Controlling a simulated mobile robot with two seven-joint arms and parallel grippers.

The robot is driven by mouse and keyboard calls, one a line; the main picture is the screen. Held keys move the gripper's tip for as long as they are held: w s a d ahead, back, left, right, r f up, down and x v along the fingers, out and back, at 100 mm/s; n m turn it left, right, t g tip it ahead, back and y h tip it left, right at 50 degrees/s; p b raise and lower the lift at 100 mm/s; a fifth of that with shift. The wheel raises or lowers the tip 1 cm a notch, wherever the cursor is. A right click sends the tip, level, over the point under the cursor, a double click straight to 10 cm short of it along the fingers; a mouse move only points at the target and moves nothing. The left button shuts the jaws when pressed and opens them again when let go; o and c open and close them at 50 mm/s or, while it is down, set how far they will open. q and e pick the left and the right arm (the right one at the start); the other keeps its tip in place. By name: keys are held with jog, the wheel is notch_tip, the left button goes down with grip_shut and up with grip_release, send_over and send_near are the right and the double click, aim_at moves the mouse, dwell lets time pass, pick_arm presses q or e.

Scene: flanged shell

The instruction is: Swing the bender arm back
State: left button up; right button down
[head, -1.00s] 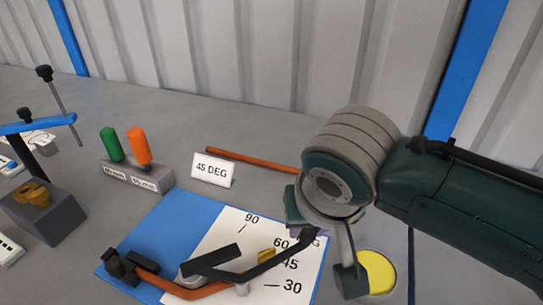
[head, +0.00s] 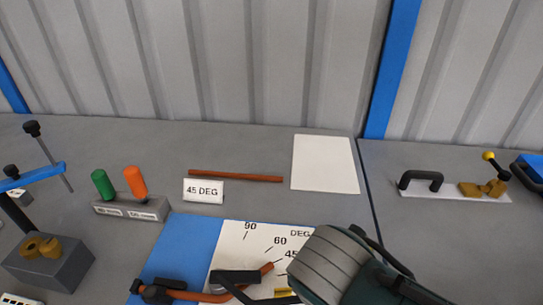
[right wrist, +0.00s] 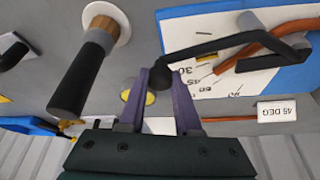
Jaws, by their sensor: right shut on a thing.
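The bender sits on a blue base plate (head: 190,246) with a white angle scale (head: 262,240), at the bottom of the head view. Its black bender arm (right wrist: 205,46) ends in a black round knob (right wrist: 158,80) in the right wrist view. My right gripper (right wrist: 162,82) has its purple fingers on both sides of the knob, shut on it. In the head view only my right wrist shows; its fingers are hidden or below the picture. A copper tube (head: 267,269) lies bent in the bender, one end rising across the scale. My left gripper is not in view.
A "45 DEG" card (head: 203,190), a straight copper rod (head: 235,176) and a white sheet (head: 325,164) lie behind. A block with green and orange handles (head: 130,207) stands left. In the wrist view a black handle (right wrist: 80,80) stands near my fingers.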

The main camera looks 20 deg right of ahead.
jog(key=shift+s+a+m+h, duration=0.3)
jog(key=shift+s+a+m, duration=0.45)
jog(key=shift+s, duration=0.25)
jog(key=c, duration=0.6)
grip_release()
jog(key=p+v, duration=0.3)
jog(key=v, duration=0.7)
jog(key=shift+w+d, duration=0.1)
